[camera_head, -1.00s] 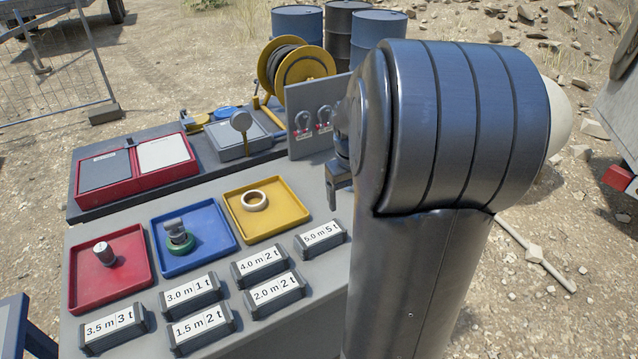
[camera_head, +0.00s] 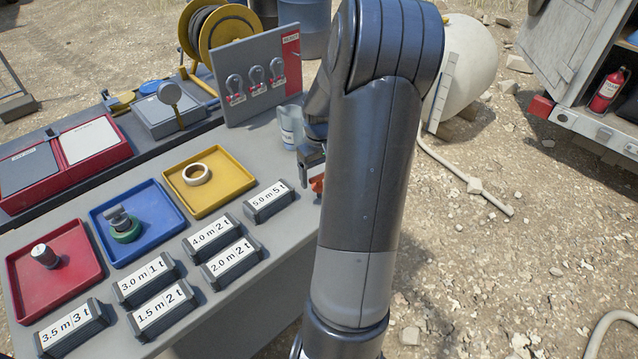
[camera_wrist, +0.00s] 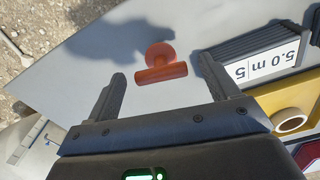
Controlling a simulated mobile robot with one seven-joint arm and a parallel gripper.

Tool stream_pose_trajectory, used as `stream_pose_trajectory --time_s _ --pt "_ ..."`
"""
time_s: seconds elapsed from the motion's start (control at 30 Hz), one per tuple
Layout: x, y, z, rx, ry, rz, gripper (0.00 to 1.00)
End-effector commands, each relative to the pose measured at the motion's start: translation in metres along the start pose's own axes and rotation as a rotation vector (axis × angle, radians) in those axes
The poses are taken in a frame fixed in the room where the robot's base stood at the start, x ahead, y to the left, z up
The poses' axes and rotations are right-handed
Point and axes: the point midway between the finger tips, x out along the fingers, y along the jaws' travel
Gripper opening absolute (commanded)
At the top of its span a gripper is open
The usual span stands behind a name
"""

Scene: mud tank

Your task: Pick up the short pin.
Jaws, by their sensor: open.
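A small orange-red T-shaped pin (camera_wrist: 163,72), with a round head and a short bar, rests on the grey table top in the wrist view. It looks like the short pin. Only a sliver of it shows in the head view (camera_head: 317,185), below my gripper and partly behind my arm. My gripper (camera_head: 312,160) is above the table's right edge. In the wrist view my gripper (camera_wrist: 164,76) is open, with the pin framed between its fingers; nothing is held. The height gap is hard to judge.
A block labelled 5.0 m 5 t (camera_head: 268,200) stands close to the pin. A clear cup (camera_head: 290,127) stands behind my gripper. The yellow tray (camera_head: 240,182), blue tray (camera_head: 150,250) and red tray (camera_head: 85,277) lie further left. The table ends just right of the pin.

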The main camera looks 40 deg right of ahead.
Motion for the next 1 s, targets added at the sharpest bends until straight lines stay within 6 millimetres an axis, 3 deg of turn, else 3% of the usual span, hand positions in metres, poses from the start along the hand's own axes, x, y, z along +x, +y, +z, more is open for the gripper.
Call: stream_pose_trajectory --time_s 0.23,0.57,1.0 --pt "0.035 -0.001 -0.003 0.0 -0.003 -0.003 0.8" --pt "0.042 0.0 -0.003 0.0 0.0 0.0 0.8" --pt "0.041 0.0 -0.003 0.0 0.0 0.0 0.44"
